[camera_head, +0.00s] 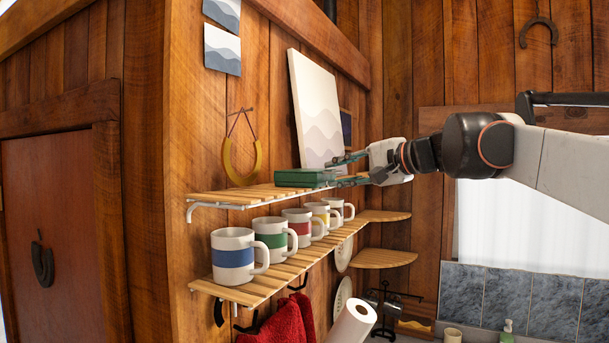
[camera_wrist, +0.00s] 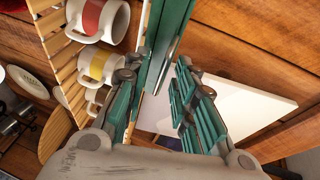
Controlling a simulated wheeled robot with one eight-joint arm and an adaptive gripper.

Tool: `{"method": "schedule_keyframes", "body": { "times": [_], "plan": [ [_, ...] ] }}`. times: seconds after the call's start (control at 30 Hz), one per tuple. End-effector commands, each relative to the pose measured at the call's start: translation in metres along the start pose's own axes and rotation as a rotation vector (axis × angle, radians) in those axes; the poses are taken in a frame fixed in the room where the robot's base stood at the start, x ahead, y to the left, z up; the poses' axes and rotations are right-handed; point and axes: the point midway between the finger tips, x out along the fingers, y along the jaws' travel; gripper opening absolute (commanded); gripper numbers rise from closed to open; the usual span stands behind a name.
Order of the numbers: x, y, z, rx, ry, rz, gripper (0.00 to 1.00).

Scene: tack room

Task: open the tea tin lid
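The tea tin appears as a flat green box (camera_head: 300,178) on the upper slatted shelf (camera_head: 240,195); its lid looks shut. My gripper (camera_head: 335,172) is at the tin's right end, with its green-padded fingers spread one above the other. In the wrist view the tin is a long green block (camera_wrist: 168,35) at top centre, with a seam running along it. The fingertips of my gripper (camera_wrist: 155,68) lie on either side of the tin's near end with gaps visible. I cannot tell whether either finger touches it.
A white wave-pattern picture (camera_head: 316,110) leans on the wall behind the tin. A horseshoe (camera_head: 243,163) hangs to the left. Several striped mugs (camera_head: 233,256) stand on the shelf below. A red towel (camera_head: 285,322) and paper roll (camera_head: 352,322) are lower down. Space above the tin's front is clear.

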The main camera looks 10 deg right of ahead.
Motion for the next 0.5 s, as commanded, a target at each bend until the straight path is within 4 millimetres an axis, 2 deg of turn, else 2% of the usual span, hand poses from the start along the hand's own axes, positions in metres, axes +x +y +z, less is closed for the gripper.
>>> {"method": "schedule_keyframes", "body": {
  "times": [0.17, 0.27, 0.5],
  "plan": [
    [-0.0001, -0.0003, 0.0001, 0.0, 0.0, 0.0, 0.23],
    [-0.0001, -0.0003, 0.0001, 0.0, 0.0, 0.0, 0.0],
    [-0.0001, -0.0004, 0.0002, 0.0, 0.0, 0.001, 0.0]
  ]
}}
